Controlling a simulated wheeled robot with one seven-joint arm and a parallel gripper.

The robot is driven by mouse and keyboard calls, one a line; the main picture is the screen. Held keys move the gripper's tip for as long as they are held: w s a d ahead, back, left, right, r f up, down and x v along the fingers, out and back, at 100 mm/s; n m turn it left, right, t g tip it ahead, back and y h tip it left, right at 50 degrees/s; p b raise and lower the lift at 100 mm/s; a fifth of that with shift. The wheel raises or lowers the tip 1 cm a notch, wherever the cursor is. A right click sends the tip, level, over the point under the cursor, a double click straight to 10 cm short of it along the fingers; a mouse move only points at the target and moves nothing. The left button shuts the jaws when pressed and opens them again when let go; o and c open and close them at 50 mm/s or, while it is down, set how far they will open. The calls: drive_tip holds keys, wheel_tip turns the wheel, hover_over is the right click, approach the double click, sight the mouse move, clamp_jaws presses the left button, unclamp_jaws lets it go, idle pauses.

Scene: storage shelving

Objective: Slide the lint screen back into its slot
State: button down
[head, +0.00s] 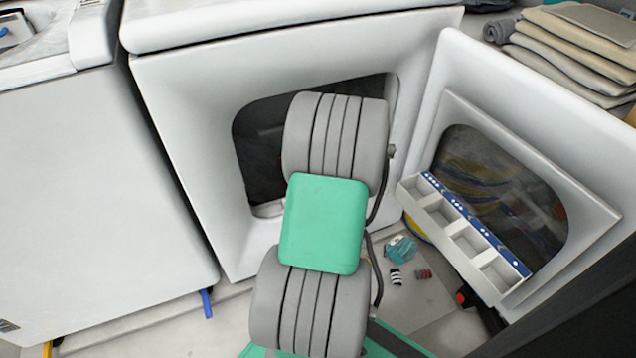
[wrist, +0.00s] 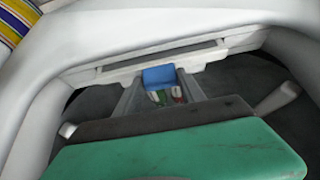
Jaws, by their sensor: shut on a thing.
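In the wrist view, a small blue piece, apparently the handle of the lint screen (wrist: 158,77), sits between the tips of my gripper (wrist: 157,84). My gripper is shut on it. The rest of the screen is not clearly visible. The pale ledge with a long narrow slot (wrist: 150,62) lies just beyond the blue piece, at the dryer opening's lip. I cannot tell how far the screen is in the slot. In the head view, my arm reaches into the dryer (head: 180,130) opening and hides my gripper, the screen and the slot.
The dryer door (head: 590,150) stands open on the right, with a compartmented white tray (head: 465,238) in front of it. A teal item (head: 400,248) and small striped pieces lie on the floor. Folded cloths (head: 575,50) are stacked at top right. A white machine (head: 90,190) stands left.

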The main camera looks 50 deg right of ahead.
drive_tip(key=shift+f+b, duration=0.9)
drive_tip(key=shift+f, duration=0.55)
drive_tip(key=c, duration=0.6)
unclamp_jaws()
drive_tip(key=shift+r, duration=0.2)
drive_tip(key=p+v, duration=0.4)
drive_tip(key=v, duration=0.3)
drive_tip(key=shift+s+a+r, duration=0.1)
drive_tip(key=shift+s+r, duration=0.1)
